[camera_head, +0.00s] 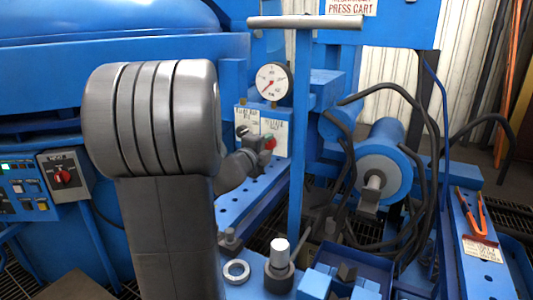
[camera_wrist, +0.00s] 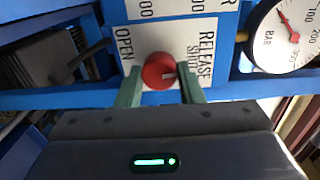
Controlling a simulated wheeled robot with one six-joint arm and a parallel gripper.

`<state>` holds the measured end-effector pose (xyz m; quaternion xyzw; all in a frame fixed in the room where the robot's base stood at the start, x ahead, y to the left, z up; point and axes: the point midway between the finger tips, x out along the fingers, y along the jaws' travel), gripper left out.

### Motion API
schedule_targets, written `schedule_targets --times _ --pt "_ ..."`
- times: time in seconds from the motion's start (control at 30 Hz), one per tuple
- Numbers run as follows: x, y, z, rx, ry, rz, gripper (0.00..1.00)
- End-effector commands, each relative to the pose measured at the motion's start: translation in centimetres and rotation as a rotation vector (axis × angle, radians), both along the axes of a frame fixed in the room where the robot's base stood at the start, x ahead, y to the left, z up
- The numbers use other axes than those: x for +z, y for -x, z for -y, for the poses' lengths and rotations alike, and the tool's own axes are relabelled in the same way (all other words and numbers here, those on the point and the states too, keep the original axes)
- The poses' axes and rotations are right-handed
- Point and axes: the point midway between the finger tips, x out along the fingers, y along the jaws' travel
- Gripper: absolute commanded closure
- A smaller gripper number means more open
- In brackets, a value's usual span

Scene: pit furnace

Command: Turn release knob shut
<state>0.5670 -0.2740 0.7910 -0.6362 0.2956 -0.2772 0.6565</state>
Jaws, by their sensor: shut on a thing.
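The release knob (camera_wrist: 159,71) is a round red knob with a pale pointer mark, set on a white label plate (camera_wrist: 200,28). The plate reads OPEN on the left and RELEASE SHUT on the right. The pale mark sits on the knob's right side, toward the SHUT lettering. My gripper (camera_wrist: 160,85) has its two greenish fingers on either side of the knob, closed on it. In the head view the red knob (camera_head: 270,143) shows small at the label plate, with my gripper (camera_head: 262,142) at it; my arm hides part of the area.
A pressure gauge (camera_head: 273,81) stands just above the plate. A blue post with a grey T-bar (camera_head: 304,21) rises right of the knob. A blue cylinder (camera_head: 385,160) with black hoses is farther right. Orange-handled pliers (camera_head: 473,215) lie on a blue beam.

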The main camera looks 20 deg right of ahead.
Motion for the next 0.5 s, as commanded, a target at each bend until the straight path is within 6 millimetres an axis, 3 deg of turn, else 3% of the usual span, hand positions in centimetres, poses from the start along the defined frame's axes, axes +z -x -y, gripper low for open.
schedule_targets --times 0.5 --pt "-0.07 0.05 0.07 -0.002 -0.103 0.116 0.89"
